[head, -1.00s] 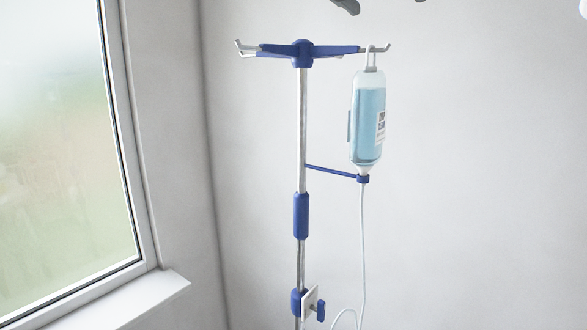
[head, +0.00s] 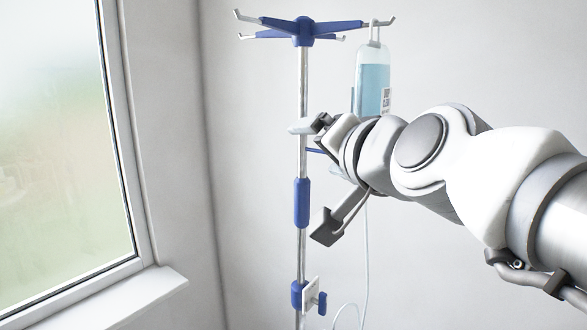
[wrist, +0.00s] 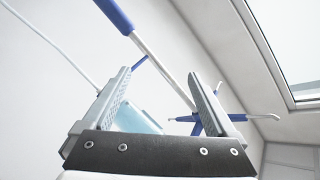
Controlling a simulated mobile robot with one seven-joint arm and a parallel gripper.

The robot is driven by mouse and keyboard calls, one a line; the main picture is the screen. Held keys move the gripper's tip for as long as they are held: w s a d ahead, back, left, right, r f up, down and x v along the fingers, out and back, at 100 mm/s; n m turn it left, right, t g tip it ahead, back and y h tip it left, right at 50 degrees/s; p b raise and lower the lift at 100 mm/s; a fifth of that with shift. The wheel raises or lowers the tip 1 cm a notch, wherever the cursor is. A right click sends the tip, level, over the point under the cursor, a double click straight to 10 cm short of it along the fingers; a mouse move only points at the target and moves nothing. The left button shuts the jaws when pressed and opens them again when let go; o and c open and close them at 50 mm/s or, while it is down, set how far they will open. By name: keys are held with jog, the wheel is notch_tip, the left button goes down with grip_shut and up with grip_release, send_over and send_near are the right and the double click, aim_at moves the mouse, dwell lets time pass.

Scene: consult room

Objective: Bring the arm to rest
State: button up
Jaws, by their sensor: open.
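The jaws are apart and hold nothing. In the wrist view both fingers (wrist: 160,75) stand wide of each other. The pole shows beyond and between them, and I cannot tell how near it is.
A drip stand (head: 302,165) with a blue hub stands by the corner. A bag of blue fluid (head: 373,85) hangs from its right hook, its lower part hidden by my arm; a tube runs down. A window (head: 60,150) with a sill is at the left.

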jog(key=s+d+f+n+g+h, duration=0.1)
jog(key=s+d+f+n+g, duration=0.1)
jog(key=s+f, duration=0.3)
jog(key=s+d+f+n+g+h+b, duration=0.1)
jog(key=s+d+f+g, duration=0.3)
jog(key=f, duration=0.9)
jog(key=s+d+f+n+g+h, duration=0.2)
jog(key=s+d+f+g, duration=0.1)
jog(key=f, duration=0.5)
jog(key=s+d, duration=0.1)
jog(key=s, duration=0.1)
jog(key=shift+s+d+f+n+g+h, duration=0.15)
jog(key=shift+s+f+n+g+h, duration=0.15)
jog(key=shift+s+f+n, duration=0.1)
dwell(0.4)
